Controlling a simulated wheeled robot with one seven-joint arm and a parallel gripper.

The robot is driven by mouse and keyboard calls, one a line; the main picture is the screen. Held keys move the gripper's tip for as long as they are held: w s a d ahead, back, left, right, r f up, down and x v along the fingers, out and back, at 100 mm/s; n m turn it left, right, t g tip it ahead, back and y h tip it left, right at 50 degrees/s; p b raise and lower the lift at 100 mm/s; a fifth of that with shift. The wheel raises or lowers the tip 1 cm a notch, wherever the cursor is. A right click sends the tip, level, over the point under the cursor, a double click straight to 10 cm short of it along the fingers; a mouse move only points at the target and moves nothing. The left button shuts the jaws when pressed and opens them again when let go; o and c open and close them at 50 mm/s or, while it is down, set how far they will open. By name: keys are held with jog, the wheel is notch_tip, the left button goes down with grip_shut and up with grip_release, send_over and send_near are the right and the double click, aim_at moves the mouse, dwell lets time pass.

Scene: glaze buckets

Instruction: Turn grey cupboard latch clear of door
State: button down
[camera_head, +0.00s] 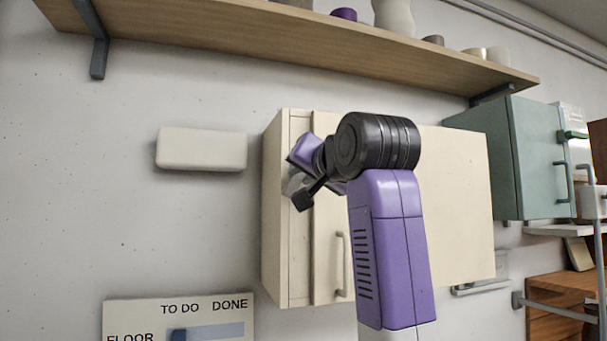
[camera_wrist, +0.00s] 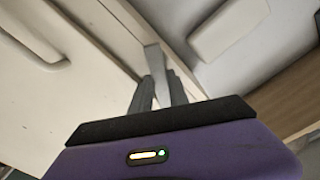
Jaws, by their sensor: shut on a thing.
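The cream cupboard (camera_head: 455,200) hangs on the wall, its door (camera_head: 328,265) closed and its grey handle (camera_head: 341,262) low on the door. The door and the curved handle (camera_wrist: 35,40) show at the left of the wrist view. The grey latch (camera_wrist: 153,55) is at the seam between the door and the cupboard's side strip. My gripper (camera_wrist: 160,90) is shut on the latch, one finger on each side. In the head view my purple and black arm hides the latch and much of the door. I cannot tell whether the latch still overlaps the door.
A wooden shelf (camera_head: 250,38) with pots runs above the cupboard. A pale box (camera_head: 201,149) is on the wall to the left. A TO DO/DONE board (camera_head: 130,318) is below left. A green cupboard (camera_head: 535,150) hangs at the right. The wall left of the cupboard is mostly bare.

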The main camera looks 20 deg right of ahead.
jog(key=n, duration=0.6)
jog(key=shift+f, duration=0.15)
dwell(0.4)
jog(key=c, duration=1.3)
grip_release()
jog(key=shift+o, duration=0.2)
jog(key=shift+s, duration=0.15)
jog(key=s+b, duration=0.3)
jog(key=s, duration=0.4)
jog(key=shift+s, duration=0.3)
